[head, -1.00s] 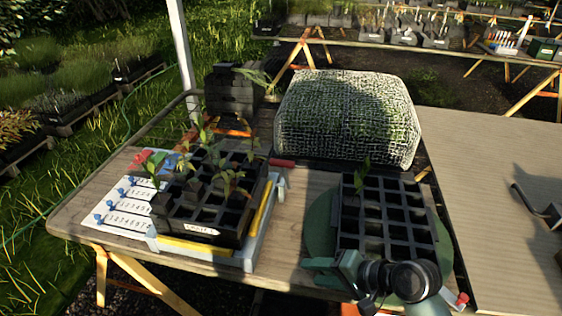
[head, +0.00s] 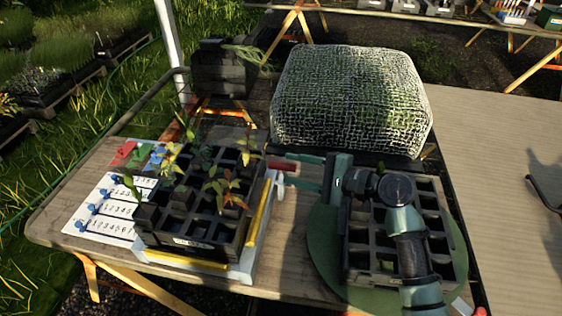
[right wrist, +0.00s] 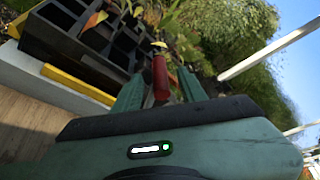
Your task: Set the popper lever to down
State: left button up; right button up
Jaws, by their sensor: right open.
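The popper lever has a red handle (head: 281,166) at the right side of the white and yellow popper frame (head: 262,215), under the left black tray (head: 190,228). It sticks out to the right, roughly level. My right gripper (head: 290,168) is open, pointing left, with its fingers on either side of the handle. In the right wrist view the red handle (right wrist: 160,82) shows between the two green fingers (right wrist: 159,90); contact cannot be told. My left gripper is not in view.
Seedlings stand in the left tray. Another black tray (head: 440,225) sits on a round green base (head: 322,235) under my right arm. A mesh-covered block (head: 350,100) stands behind. A white panel with blue sliders (head: 105,210) lies at the left. Bare wood shows between the trays.

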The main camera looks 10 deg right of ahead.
jog(key=x, duration=0.3)
jog(key=shift+w+a+f, duration=0.2)
jog(key=shift+w+a, duration=0.15)
jog(key=shift+a, duration=0.1)
grip_shut()
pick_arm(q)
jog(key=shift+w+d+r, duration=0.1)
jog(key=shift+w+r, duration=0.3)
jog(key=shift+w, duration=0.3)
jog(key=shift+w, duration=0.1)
pick_arm(e)
jog(key=shift+r, duration=0.1)
